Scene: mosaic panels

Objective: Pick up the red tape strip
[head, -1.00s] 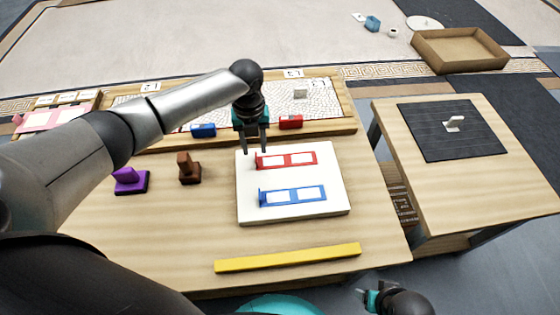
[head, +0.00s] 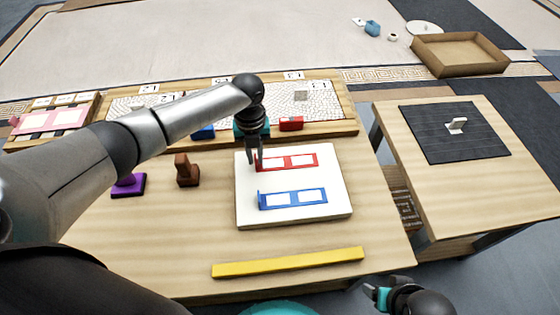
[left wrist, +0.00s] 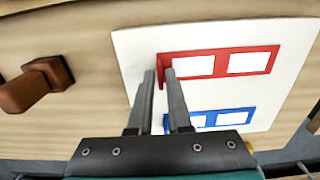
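The red tape strip (head: 287,161) is a flat red frame with two white windows and a small raised tab at its left end. It lies on the white board (head: 245,213), above the blue strip (head: 292,198). My left gripper (head: 254,162) is down at the red strip's left end. In the left wrist view, the two fingers of my left gripper (left wrist: 159,74) are apart, by the tab of the red strip (left wrist: 218,61); contact cannot be told. My right gripper (head: 372,292) is at the bottom edge, away from the table, its fingers unclear.
A mosaic panel in a wooden frame (head: 340,132) lies behind, with a blue block (head: 203,132) and a red block (head: 291,124). A brown handled block (head: 187,172), a purple one (head: 128,187) and a yellow bar (head: 288,262) are around the board. A side table (head: 470,190) stands right.

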